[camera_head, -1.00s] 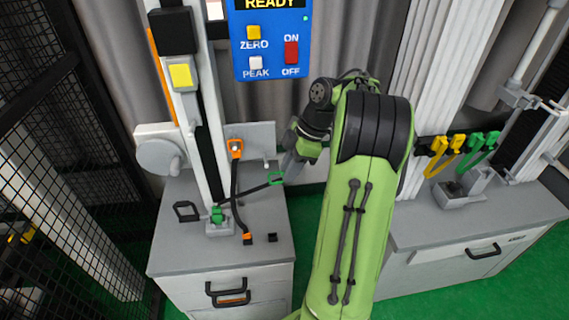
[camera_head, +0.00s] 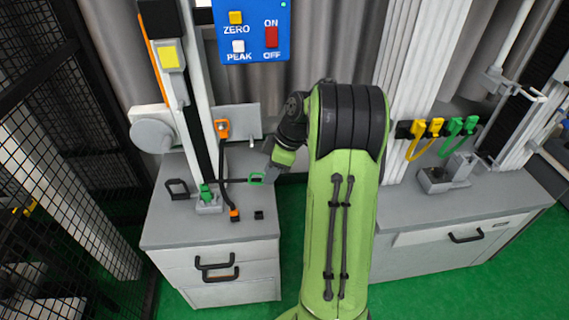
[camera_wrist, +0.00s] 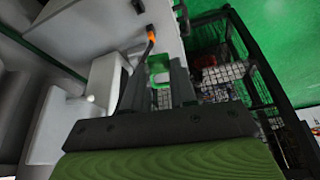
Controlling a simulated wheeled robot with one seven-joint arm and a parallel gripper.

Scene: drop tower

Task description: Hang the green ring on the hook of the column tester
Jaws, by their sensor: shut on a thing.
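In the wrist view the green ring (camera_wrist: 158,66) shows between the dark fingers. The column tester (camera_head: 192,100) stands on the bench, left of my gripper. A small pale peg (camera_head: 253,144) on its back plate lies above the ring in the picture. I cannot tell for certain which part is the hook.
An orange clip (camera_head: 221,128) holds a black cable ending in an orange plug (camera_head: 234,214). A black frame (camera_head: 177,188) sits on the left bench (camera_head: 190,228). Black mesh fencing (camera_head: 60,110) is at left. Yellow clips (camera_head: 418,128) and green clips (camera_head: 454,127) hang above the right bench (camera_head: 460,222).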

